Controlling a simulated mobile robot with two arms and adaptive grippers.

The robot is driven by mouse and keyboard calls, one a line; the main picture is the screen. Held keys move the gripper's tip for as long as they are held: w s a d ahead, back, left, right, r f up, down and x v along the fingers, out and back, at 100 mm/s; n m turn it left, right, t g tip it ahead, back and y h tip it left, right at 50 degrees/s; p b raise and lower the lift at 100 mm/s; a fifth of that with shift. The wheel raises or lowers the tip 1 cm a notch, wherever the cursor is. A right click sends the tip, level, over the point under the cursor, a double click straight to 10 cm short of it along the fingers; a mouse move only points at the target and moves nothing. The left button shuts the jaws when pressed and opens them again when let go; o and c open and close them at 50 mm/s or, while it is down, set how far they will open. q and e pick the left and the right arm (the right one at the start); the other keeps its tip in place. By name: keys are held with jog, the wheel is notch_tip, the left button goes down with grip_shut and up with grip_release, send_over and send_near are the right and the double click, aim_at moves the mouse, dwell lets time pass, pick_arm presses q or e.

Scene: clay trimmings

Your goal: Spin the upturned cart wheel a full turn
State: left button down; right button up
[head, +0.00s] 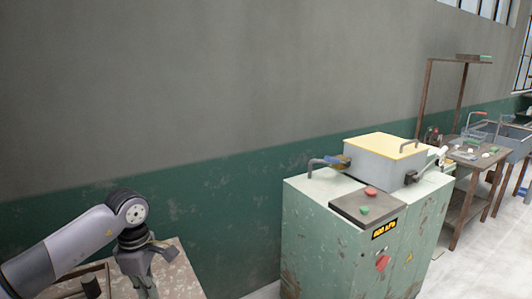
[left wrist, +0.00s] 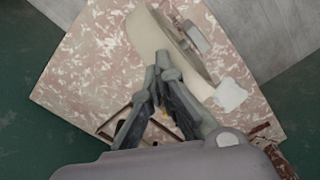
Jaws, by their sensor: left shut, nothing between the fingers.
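In the head view my left gripper (head: 148,290) points down over the table at the lower left, partly cut off by the frame, and the wheel cannot be made out there. My right gripper is not in view.
The mottled table (left wrist: 75,75) has a white scrap (left wrist: 229,95) right of the wheel and a dark-edged tray partly behind my fingers. A green machine cabinet (head: 320,240) stands to the right, with a workbench (head: 468,155) beyond. A wall is behind the table.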

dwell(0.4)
pick_arm(q)
jog(key=s+a, duration=0.1)
jog(key=a, duration=0.1)
jog(key=s+a, duration=0.1)
jog(key=s+a+b, duration=0.1)
jog(key=a, duration=0.1)
jog(key=shift+s+a, duration=0.25)
jog(key=shift+a, duration=0.05)
jog(key=shift+f+b, duration=1)
jog(key=shift+f, duration=0.2)
